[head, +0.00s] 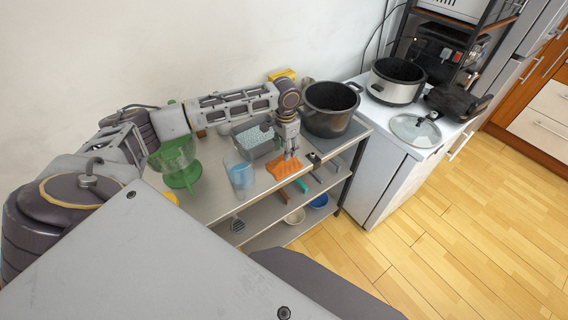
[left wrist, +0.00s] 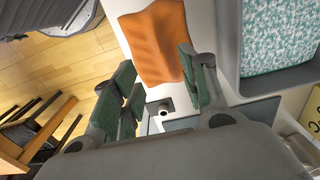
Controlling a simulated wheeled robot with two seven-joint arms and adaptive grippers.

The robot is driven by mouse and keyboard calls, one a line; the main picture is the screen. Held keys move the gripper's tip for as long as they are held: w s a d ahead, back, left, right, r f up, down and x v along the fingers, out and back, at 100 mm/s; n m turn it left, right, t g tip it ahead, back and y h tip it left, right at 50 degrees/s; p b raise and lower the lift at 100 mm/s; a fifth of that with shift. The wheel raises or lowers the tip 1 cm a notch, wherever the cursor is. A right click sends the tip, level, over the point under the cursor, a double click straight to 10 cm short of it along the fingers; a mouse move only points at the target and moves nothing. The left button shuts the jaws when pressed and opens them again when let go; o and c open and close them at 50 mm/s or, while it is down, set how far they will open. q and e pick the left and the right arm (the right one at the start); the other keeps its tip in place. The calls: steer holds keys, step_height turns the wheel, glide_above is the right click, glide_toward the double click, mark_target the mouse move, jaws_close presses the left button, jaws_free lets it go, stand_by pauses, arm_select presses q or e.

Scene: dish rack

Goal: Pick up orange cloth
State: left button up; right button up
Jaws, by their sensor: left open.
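The orange cloth (head: 284,168) lies on the top shelf of a metal shelf unit, near its front edge. It also shows in the left wrist view (left wrist: 157,42), lying rumpled just beyond the fingers. My left gripper (head: 290,157) points down right above the cloth's back edge. In the left wrist view its fingers (left wrist: 160,88) are spread apart with nothing between them, and the cloth lies ahead of their tips. I cannot tell whether a fingertip touches the cloth. My right gripper is in neither view.
A large dark pot (head: 329,110) is at the right back. A green clear container (head: 178,165) stands at the left. A small black item (head: 314,159) lies right of the cloth.

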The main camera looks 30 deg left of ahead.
mark_target(284, 162)
arm_select(q)
steer(key=shift+f, duration=0.1)
steer(key=shift+a+f+p, duration=0.2)
steer(key=shift+f, duration=1.1)
steer(key=shift+a+f+p, duration=0.15)
steer(key=shift+f, duration=1.1)
steer(key=shift+c, duration=0.2)
jaws_close()
